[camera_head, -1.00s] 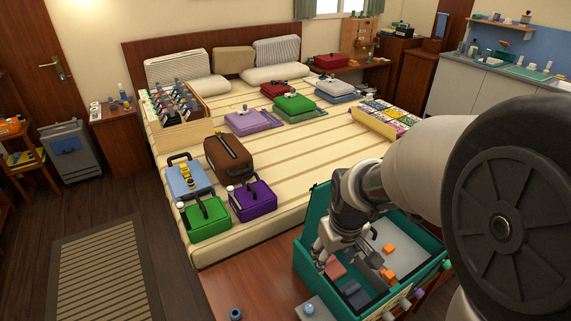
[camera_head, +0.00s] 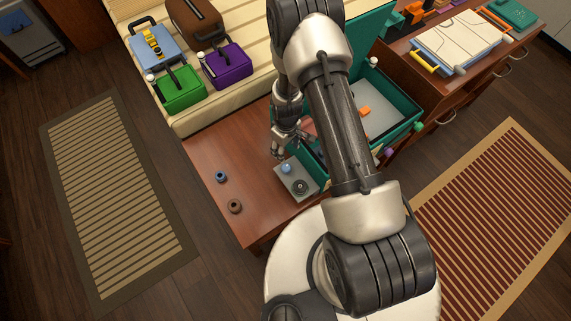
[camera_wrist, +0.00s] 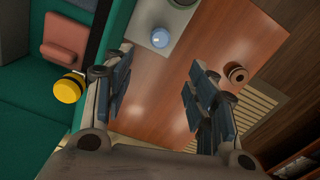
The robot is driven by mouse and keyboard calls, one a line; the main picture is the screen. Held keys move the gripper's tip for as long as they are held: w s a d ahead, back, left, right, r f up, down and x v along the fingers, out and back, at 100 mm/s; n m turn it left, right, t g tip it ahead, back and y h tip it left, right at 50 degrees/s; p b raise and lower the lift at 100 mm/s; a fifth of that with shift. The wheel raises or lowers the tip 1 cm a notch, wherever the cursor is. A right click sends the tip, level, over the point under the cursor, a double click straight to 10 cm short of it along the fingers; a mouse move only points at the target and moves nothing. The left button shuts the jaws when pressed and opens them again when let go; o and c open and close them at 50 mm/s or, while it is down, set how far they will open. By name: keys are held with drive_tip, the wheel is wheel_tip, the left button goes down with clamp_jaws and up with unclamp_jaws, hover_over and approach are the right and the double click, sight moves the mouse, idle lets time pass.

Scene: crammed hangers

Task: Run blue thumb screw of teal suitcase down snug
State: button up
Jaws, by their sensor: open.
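The teal suitcase (camera_head: 401,133) stands open on the wooden bench, partly hidden by my arm. A round blue knob (camera_head: 286,168) sits on a small grey plate (camera_head: 308,180) beside the suitcase; it also shows in the wrist view (camera_wrist: 160,38). I cannot tell whether it is the thumb screw or how far down it is. A yellow knob (camera_wrist: 69,88) is on the suitcase in the wrist view. My gripper (camera_head: 279,147) is open and empty, above the bench near the plate; its spread fingers also show in the wrist view (camera_wrist: 158,82).
A dark round knob (camera_head: 300,186) is also on the plate. A blue ring (camera_head: 221,177) and a brown ring (camera_head: 235,206) lie on the bare bench (camera_head: 205,150). Green (camera_head: 180,88) and purple (camera_head: 227,66) cases stand on the bed behind. Orange blocks (camera_head: 365,111) lie inside the suitcase.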

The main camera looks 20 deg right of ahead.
sight(286, 167)
wheel_tip(286, 167, down, 15)
drive_tip(key=b, duration=0.4)
drive_tip(key=c, duration=1)
drive_tip(key=shift+c, duration=0.2)
drive_tip(key=shift+f+m, duration=0.1)
drive_tip(key=shift+m, duration=0.3)
